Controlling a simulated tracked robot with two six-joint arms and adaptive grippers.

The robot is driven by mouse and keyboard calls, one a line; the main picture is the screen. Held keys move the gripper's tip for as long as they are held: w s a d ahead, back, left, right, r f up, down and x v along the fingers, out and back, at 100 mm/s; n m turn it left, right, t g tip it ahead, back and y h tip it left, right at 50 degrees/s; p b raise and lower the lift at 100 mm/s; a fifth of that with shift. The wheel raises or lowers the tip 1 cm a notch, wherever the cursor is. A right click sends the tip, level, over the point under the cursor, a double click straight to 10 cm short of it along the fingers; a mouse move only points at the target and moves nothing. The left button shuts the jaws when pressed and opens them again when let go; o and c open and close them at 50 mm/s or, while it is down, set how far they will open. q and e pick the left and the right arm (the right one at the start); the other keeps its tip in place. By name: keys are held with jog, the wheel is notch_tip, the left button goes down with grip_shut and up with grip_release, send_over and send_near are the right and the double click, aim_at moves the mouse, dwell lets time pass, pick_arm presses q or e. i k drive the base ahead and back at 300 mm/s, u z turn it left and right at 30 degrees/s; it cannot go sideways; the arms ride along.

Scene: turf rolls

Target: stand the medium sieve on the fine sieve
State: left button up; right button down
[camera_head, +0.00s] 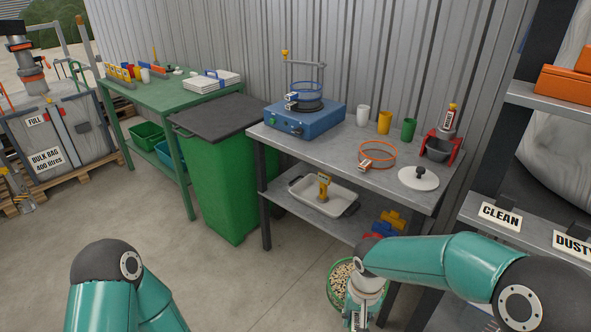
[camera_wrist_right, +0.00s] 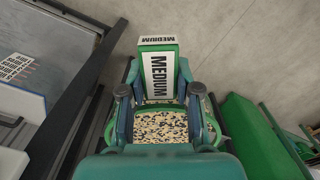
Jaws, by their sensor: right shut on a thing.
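The medium sieve (camera_wrist_right: 159,128) is green and holds pale and dark granules. Its green tab with the MEDIUM label is between the fingers of my right gripper (camera_wrist_right: 160,98), which is shut on it. In the head view the medium sieve (camera_head: 343,274) is low, in front of the grey table and partly hidden by my right arm. A blue-ringed sieve (camera_head: 307,89) sits on a blue machine (camera_head: 311,120) at the table's back left. Its label is too small to read, so I cannot confirm it is the fine sieve. My left gripper is out of view.
On the grey table (camera_head: 335,147) are an orange ring sieve (camera_head: 377,154), a white lid (camera_head: 418,179), several cups and a red stand (camera_head: 441,146). A white tray (camera_head: 323,197) is on its lower shelf. A shelf rack (camera_head: 510,222) stands right; a green bin (camera_head: 217,175) stands left.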

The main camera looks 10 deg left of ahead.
aim_at(302, 87)
jog(key=u, duration=0.6)
jog(key=k, duration=0.1)
jog(key=u, duration=0.05)
jog(key=i, duration=1.65)
jog(key=z, duration=0.1)
